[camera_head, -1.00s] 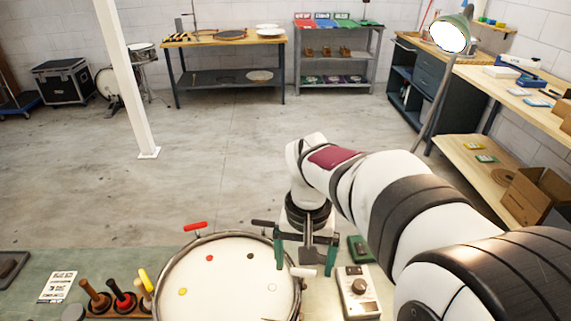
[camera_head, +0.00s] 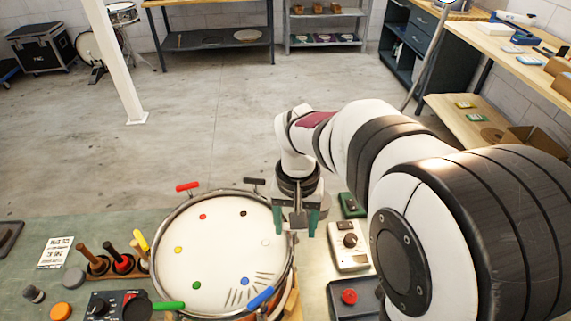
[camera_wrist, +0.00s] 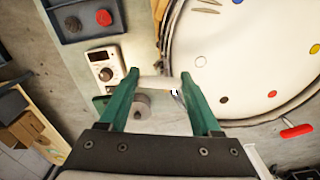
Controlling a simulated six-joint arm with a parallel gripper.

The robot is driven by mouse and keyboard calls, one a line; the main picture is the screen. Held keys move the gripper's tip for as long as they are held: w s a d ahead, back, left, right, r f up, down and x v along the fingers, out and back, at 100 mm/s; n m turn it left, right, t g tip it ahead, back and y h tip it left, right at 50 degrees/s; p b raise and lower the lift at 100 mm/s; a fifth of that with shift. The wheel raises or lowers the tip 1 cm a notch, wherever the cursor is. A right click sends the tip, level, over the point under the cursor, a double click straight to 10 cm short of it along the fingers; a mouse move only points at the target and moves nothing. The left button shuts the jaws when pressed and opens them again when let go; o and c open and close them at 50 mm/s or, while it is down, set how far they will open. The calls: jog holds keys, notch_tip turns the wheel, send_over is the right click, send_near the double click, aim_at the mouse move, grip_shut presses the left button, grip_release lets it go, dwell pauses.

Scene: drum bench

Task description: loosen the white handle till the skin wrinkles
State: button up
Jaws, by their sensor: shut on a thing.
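The drum (camera_head: 228,222) has a pale skin with coloured dots and coloured handles around its rim. My gripper (camera_head: 295,222) is at the drum's right edge, pointing down. In the wrist view, its green fingers (camera_wrist: 160,80) are shut on the white handle (camera_wrist: 157,83), which lies crosswise between them. In the head view the fingers hide most of that handle. The skin by the white dot (camera_head: 266,243) looks smooth. Wrinkle lines (camera_head: 240,296) show by the blue handle (camera_head: 261,298).
Red (camera_head: 187,187), black (camera_head: 254,181) and green (camera_head: 169,306) handles stick out around the rim. A dial box (camera_head: 348,244) stands close right of my gripper, with a red-knobbed tray (camera_head: 349,297) nearer. A tool rack (camera_head: 118,266) stands left of the drum.

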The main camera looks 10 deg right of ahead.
jog(key=n, duration=0.4)
jog(key=shift+n, duration=0.3)
jog(key=n, duration=0.4)
jog(key=shift+n, duration=0.7)
jog(key=o, duration=1.4)
jog(key=shift+r, duration=0.1)
notch_tip(320, 180, up, 16)
jog(key=shift+f, duration=0.15)
